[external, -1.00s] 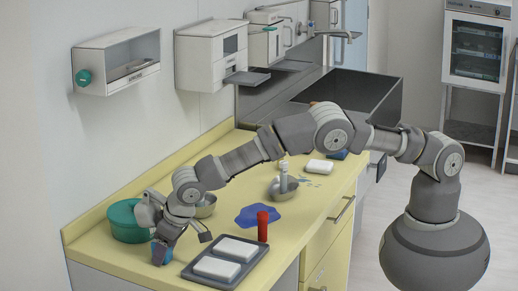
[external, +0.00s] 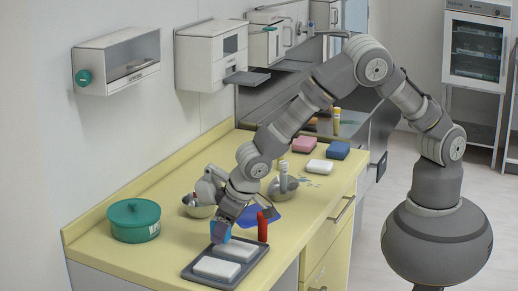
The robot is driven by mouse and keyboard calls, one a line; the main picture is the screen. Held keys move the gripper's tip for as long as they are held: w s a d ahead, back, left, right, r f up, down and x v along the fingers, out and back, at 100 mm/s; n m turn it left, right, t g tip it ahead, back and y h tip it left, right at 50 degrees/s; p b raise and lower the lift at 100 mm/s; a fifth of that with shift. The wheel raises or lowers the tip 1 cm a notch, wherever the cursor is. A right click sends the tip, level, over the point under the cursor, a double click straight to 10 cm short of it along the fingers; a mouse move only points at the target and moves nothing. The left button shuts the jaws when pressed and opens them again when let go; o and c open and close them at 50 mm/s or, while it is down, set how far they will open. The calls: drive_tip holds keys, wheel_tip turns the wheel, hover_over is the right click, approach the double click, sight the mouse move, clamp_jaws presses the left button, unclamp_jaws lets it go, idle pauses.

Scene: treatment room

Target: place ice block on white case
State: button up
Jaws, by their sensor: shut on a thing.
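My gripper (external: 221,236) is shut on the ice block (external: 220,231), a light blue block with a darker edge. It holds the block over the grey tray (external: 196,276), by the left end of the farther white case (external: 238,249). I cannot tell whether the block touches this case or hangs just above it. The nearer white case (external: 216,268) lies flat on the same tray, with nothing on top. The gripper partly hides the farther case's left end.
A red cylinder (external: 262,228) stands close behind the tray. A lidded green pot (external: 134,221) stands to the left. The counter's left front is clear.

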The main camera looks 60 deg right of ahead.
drive_tip(key=shift+s+d, duration=0.35)
drive_tip(key=shift+s, duration=0.1)
drive_tip(key=shift+r, duration=0.5)
drive_tip(key=r, duration=0.7)
drive_tip(key=shift+w+d+r, duration=0.1)
drive_tip(key=shift+d+r, duration=0.15)
drive_tip(key=shift+d, duration=0.1)
drive_tip(key=d+m+g+h+p, duration=0.2)
drive_tip(key=d+m, duration=0.6)
drive_tip(key=d, duration=1.8)
drive_tip(key=s+d+m+g+h+p, duration=0.1)
drive_tip(key=s+d+m, duration=0.5)
drive_tip(key=s+d, duration=0.45)
drive_tip(key=s+d+m+g+h+p, duration=0.15)
drive_tip(key=s+d+m, duration=0.45)
drive_tip(key=d, duration=0.8)
drive_tip(key=b, duration=0.4)
hover_over(320, 162)
drive_tip(key=a, duration=0.1)
drive_tip(key=shift+n, duration=0.4)
wheel_tip(320, 162, down, 7)
drive_tip(key=shift+a+r, duration=0.1)
drive_tip(key=shift+f+h+b, duration=0.25)
drive_tip(key=shift+f+b, duration=0.2)
drive_tip(key=shift+f, duration=1.25)
